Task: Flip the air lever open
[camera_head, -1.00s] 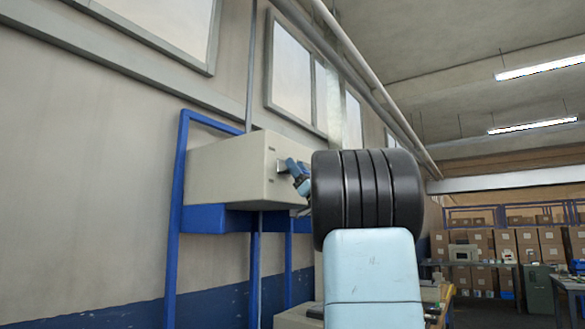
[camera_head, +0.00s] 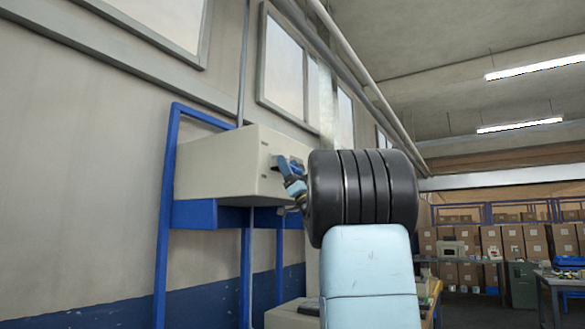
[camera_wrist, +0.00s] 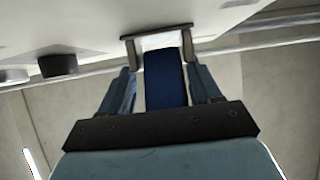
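A dark blue flat bar (camera_wrist: 165,78), which looks like the air lever, shows in the wrist view below the pale machine face. My gripper (camera_wrist: 160,50) is around it, with one finger on each side. Light gaps show between the bar and both fingers, so the gripper looks open and not closed on it. In the head view my gripper (camera_head: 291,178) is small and blue, at the right face of a beige box (camera_head: 230,170). My dark ribbed arm joint hides part of that area, and the lever cannot be made out there.
A blue frame (camera_head: 168,215) carries the box beside the wall. Shelves with cardboard boxes (camera_head: 490,240) and a table (camera_head: 560,282) stand far back on the right.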

